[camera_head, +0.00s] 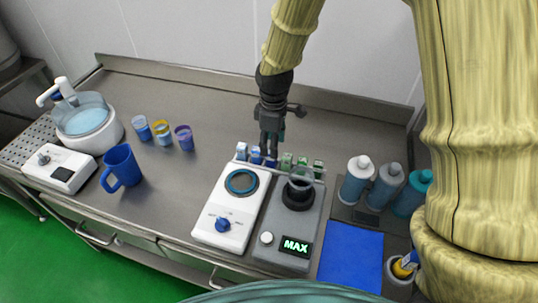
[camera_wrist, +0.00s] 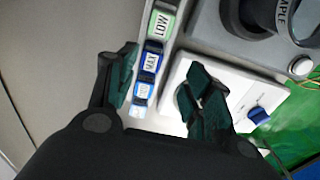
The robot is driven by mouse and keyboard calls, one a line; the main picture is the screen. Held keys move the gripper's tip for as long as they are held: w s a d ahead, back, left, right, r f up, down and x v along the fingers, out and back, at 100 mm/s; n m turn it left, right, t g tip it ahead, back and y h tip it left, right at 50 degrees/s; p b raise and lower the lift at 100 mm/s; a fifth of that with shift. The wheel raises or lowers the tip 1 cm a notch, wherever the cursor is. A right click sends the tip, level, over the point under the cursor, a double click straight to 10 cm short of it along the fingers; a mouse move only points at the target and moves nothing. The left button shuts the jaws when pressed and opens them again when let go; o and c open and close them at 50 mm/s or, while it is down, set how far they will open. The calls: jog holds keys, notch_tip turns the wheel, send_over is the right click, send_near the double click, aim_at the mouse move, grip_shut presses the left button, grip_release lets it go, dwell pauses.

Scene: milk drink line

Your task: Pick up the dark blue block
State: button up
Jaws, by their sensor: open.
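The dark blue block (camera_wrist: 150,61), with a white label, stands in a row of labelled blocks. In the wrist view it lies between a green block (camera_wrist: 163,22) and a brighter blue block (camera_wrist: 144,91). In the head view the dark blue block (camera_head: 271,162) is partly hidden by my gripper (camera_head: 269,150). My gripper (camera_wrist: 165,88) is open and empty, pointing down over the row. In the wrist view one finger is left of the blue blocks, close beside them, and the other is to the right, over the white device. No finger visibly grips a block.
The row sits behind a white device (camera_head: 231,207) with a knob and a grey device (camera_head: 291,225) reading MAX. Bottles (camera_head: 357,180) stand at the right, with a blue mat (camera_head: 351,255) in front. Small cups (camera_head: 162,132) and a blue mug (camera_head: 121,167) are left. The counter between is clear.

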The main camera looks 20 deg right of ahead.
jog(key=f, duration=0.1)
jog(key=w+f+p, duration=0.1)
jog(key=f, duration=0.1)
jog(key=w+f, duration=0.1)
jog(key=shift+w+d+f, duration=0.1)
jog(key=shift+w+f, duration=0.05)
jog(key=shift+f+p, duration=0.3)
jog(key=shift+p, duration=0.15)
jog(key=shift+s+f, duration=0.25)
jog(key=shift+s, duration=0.25)
jog(key=shift+s+f, duration=0.25)
jog(key=shift+s, duration=0.2)
jog(key=shift+w+f, duration=0.65)
jog(key=shift+f, duration=0.05)
jog(key=shift+s+r, duration=0.3)
jog(key=c, duration=1.1)
